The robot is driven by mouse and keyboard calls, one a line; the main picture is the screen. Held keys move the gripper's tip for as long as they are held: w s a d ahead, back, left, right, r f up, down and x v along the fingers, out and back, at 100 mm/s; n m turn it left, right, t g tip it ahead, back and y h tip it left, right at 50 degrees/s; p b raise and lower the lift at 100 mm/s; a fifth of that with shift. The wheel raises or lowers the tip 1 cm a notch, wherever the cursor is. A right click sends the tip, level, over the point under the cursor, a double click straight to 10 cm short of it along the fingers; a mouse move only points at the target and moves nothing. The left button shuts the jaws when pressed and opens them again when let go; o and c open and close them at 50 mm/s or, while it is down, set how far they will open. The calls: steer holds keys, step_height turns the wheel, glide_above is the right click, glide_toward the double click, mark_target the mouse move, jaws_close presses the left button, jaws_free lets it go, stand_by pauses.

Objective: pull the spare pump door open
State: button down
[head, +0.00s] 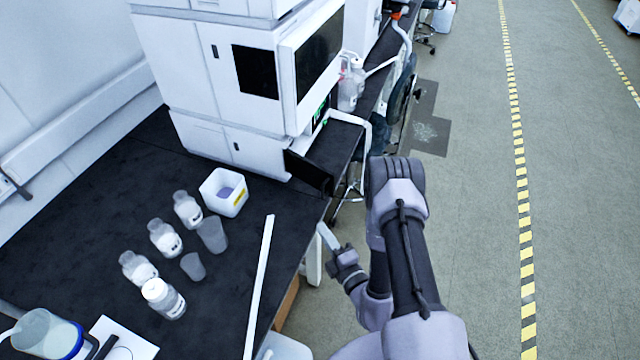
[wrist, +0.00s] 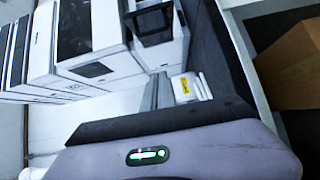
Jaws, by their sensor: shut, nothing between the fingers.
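A white instrument stack (head: 215,75) stands at the back of the black bench; it also shows in the wrist view (wrist: 118,62). Its lowest white module (head: 205,138) has a dark panel (head: 308,172) jutting out at its front right corner, apparently a door standing ajar. A dark panel also juts from the stack in the wrist view (wrist: 153,24). No label marks the spare pump door. My gripper (head: 327,236) is shut and empty beside the bench's right edge, below and in front of the panel, apart from it.
A white tub (head: 224,192), several bottles (head: 164,299) and beakers (head: 211,234) stand on the bench. A long white strip (head: 260,285) lies near its right edge. A cardboard box (wrist: 290,68) shows at the right. Open floor (head: 465,200) lies right of my arm.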

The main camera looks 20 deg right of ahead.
steer(key=w+d+b, duration=0.2)
steer(key=w, duration=0.8)
steer(key=shift+w+f+b, duration=0.15)
steer(key=shift+w+b, duration=0.1)
steer(key=shift+b, duration=0.05)
